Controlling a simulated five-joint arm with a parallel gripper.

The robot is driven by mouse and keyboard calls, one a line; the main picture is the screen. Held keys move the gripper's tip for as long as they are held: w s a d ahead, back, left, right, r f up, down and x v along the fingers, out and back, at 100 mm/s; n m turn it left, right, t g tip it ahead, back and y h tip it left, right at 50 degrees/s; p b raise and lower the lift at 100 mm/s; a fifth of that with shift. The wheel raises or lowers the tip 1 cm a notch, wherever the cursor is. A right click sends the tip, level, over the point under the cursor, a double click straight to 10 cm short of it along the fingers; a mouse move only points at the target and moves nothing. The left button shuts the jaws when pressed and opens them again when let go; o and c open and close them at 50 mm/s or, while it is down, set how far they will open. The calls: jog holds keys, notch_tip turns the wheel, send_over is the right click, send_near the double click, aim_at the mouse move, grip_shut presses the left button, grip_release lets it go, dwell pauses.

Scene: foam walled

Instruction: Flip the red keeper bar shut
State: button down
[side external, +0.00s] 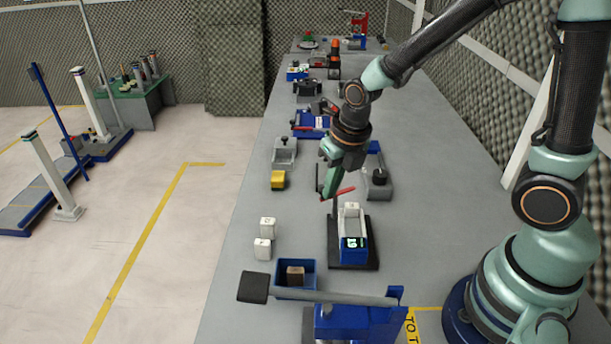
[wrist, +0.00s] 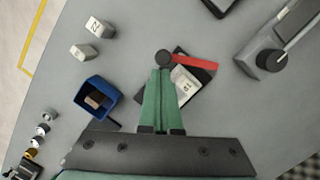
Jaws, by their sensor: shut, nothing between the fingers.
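The red keeper bar (side external: 343,193) shows at the far end of a white and blue device with a lit display (side external: 354,245) on a dark base plate. In the wrist view the red bar (wrist: 196,62) runs right from a round dark knob, across the upper edge of the plate and clear of most of the white block (wrist: 184,84). My gripper (side external: 325,196) is shut and empty, pointing down by the bar's left end. In the wrist view its green fingertips (wrist: 160,71) are just below the knob; I cannot tell whether they touch it.
Two white numbered blocks (side external: 265,237) stand to the left. A blue bin (side external: 310,268) with a brown block is in front, near a grey-handled blue fixture (side external: 345,320). A grey fixture with a black knob (side external: 379,187) stands close behind on the right. More fixtures line the bench behind.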

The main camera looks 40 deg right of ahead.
jog(key=shift+w+m, duration=0.15)
jog(key=shift+m, duration=0.15)
jog(key=shift+w+a, duration=0.2)
jog(key=shift+w, duration=0.15)
jog(key=shift+w+d, duration=0.1)
jog(key=shift+w, duration=1.05)
jog(key=shift+w+d, duration=0.2)
jog(key=shift+w, duration=0.15)
jog(key=shift+w+d, duration=0.15)
jog(key=shift+w, duration=0.05)
jog(key=shift+s, duration=0.1)
dwell(1.3)
jog(key=shift+s+d, duration=0.4)
jog(key=shift+s, duration=0.2)
jog(key=shift+a, duration=0.1)
